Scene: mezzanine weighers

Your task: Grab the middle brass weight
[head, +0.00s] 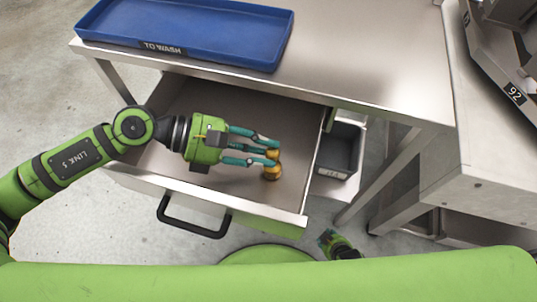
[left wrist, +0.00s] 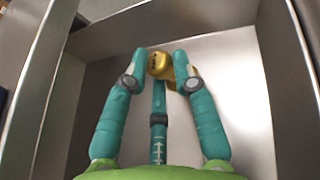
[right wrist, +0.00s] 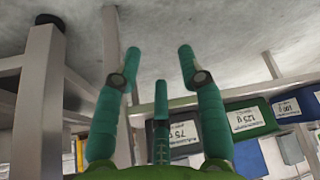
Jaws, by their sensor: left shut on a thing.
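A brass weight (head: 271,172) is in the open drawer (head: 215,120), near its front right corner. My left gripper (head: 272,153) reaches in from the left, its fingers closed on the brass. In the left wrist view the brass (left wrist: 159,65) sits between the fingertips, with more brass (left wrist: 179,72) behind it. I cannot tell whether this is one weight or two close together. No other weights show clearly in the drawer. My right gripper (right wrist: 160,70) is open and empty in its wrist view; only part of it shows low in the head view.
A blue tray (head: 185,30) marked TO WASH lies on the steel table (head: 360,60) above the drawer. A grey bin (head: 338,150) stands right of the drawer. Labelled bins (right wrist: 245,118) and a steel leg (right wrist: 38,100) are near my right gripper. The drawer's left part is bare.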

